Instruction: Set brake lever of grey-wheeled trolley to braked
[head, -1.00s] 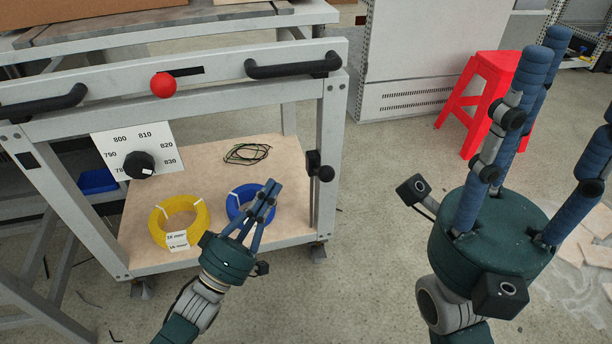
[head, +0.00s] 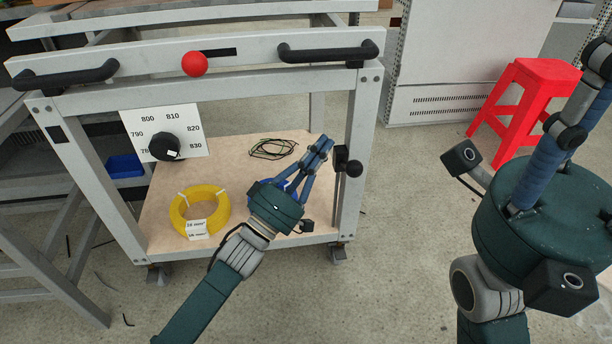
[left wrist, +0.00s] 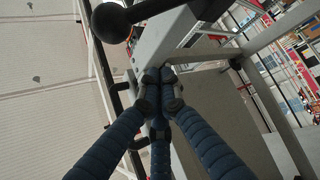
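The grey-framed trolley (head: 225,80) stands in front of me, with small castors (head: 338,252) under it. A red ball knob (head: 194,64) sits at the left end of a dark slot in its upper front bar. A black ball knob on a bracket (head: 350,166) is on its right front post; a black ball knob on a stem also shows large in the left wrist view (left wrist: 111,22). My left gripper (head: 323,146) has its fingers together, empty, just left of that post. My right gripper (head: 590,90) is at the right edge, fingers spread and partly cut off.
On the trolley's lower shelf (head: 170,235) lie a yellow coil (head: 182,212), a blue coil mostly hidden by my left gripper, and thin dark wire (head: 272,149). A black dial (head: 164,147) is on a numbered plate. A red stool (head: 525,98) stands right, beside a grey cabinet (head: 450,104).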

